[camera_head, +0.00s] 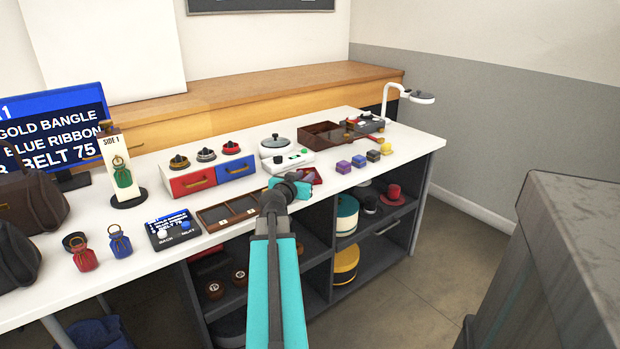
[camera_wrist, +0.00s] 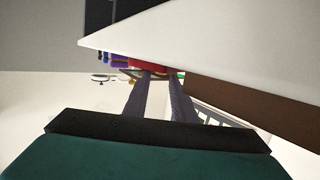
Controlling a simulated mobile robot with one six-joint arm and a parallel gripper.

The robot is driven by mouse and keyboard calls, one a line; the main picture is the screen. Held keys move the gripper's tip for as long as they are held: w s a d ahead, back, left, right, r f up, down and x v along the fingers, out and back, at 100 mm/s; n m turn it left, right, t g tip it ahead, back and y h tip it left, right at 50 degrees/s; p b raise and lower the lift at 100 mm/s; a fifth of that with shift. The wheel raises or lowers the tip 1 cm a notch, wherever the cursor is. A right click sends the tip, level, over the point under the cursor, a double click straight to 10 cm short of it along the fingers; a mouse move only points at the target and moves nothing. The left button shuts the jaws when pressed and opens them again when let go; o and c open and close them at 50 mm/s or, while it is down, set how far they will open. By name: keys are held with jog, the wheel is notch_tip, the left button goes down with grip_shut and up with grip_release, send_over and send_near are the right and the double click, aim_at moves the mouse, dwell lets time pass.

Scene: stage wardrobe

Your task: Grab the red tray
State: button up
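The red tray (camera_head: 312,174) lies on the white table near its front edge, just beyond and to the right of my gripper (camera_head: 298,186) in the head view. My gripper partly covers it. In the wrist view a red surface, likely the tray (camera_wrist: 148,64), shows just past the fingertips. The two fingers of my gripper (camera_wrist: 160,76) stand apart with a gap between them. Whether the tips touch the tray I cannot tell.
Several small coloured blocks (camera_head: 358,161) stand right of the tray. A white scale (camera_head: 285,160) and a red-and-blue drawer unit (camera_head: 213,177) stand behind. A brown compartment tray (camera_head: 231,211) lies to the left. Dark shelves (camera_head: 318,268) sit below the white tabletop (camera_head: 412,147).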

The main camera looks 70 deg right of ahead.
jog(key=shift+d+f, duration=0.15)
jog(key=shift+d, duration=0.55)
jog(key=shift+d+f, duration=0.15)
jog(key=shift+d, duration=0.55)
grip_shut()
